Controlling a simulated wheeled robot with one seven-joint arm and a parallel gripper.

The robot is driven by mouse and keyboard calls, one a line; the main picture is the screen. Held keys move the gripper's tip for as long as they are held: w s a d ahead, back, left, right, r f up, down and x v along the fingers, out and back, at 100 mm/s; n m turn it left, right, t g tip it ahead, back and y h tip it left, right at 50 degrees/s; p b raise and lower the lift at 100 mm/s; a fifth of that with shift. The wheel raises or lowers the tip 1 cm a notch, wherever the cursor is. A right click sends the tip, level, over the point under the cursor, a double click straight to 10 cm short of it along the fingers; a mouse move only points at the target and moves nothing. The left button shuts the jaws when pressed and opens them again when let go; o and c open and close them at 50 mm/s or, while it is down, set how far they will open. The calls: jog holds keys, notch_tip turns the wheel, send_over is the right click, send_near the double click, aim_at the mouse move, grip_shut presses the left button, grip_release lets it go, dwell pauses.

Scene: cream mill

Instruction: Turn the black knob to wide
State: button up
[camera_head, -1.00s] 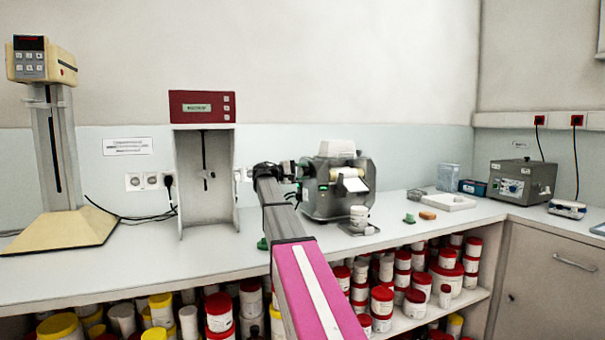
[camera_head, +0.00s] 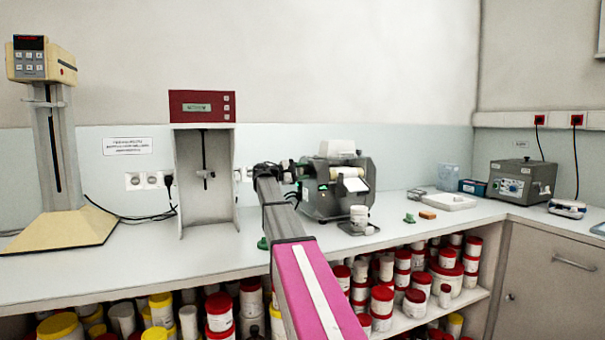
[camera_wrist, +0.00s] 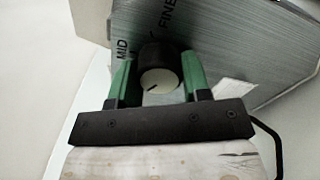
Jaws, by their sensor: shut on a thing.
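The black knob (camera_wrist: 158,54) with a pale end face sits on the grey side of the mill in the wrist view. A dark pointer line crosses its face on a slant. The words MID and FINE are readable on the panel beyond the knob; no WIDE label is visible. My gripper (camera_wrist: 159,68) has its green fingers on both sides of the knob and is shut on it. In the head view, my gripper (camera_head: 300,178) is at the left side of the mill (camera_head: 346,194). The knob is too small to make out there.
A white cup (camera_head: 358,216) stands at the mill's front. A green piece (camera_head: 409,218) and an orange block (camera_head: 428,215) lie to its right. A red-topped stand (camera_head: 203,107) is left of my arm. Bare bench (camera_head: 140,255) lies at front left.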

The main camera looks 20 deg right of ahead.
jog(key=o, duration=0.9)
jog(key=a, duration=1)
jog(key=shift+s+a, duration=0.2)
jog(key=shift+a, duration=0.2)
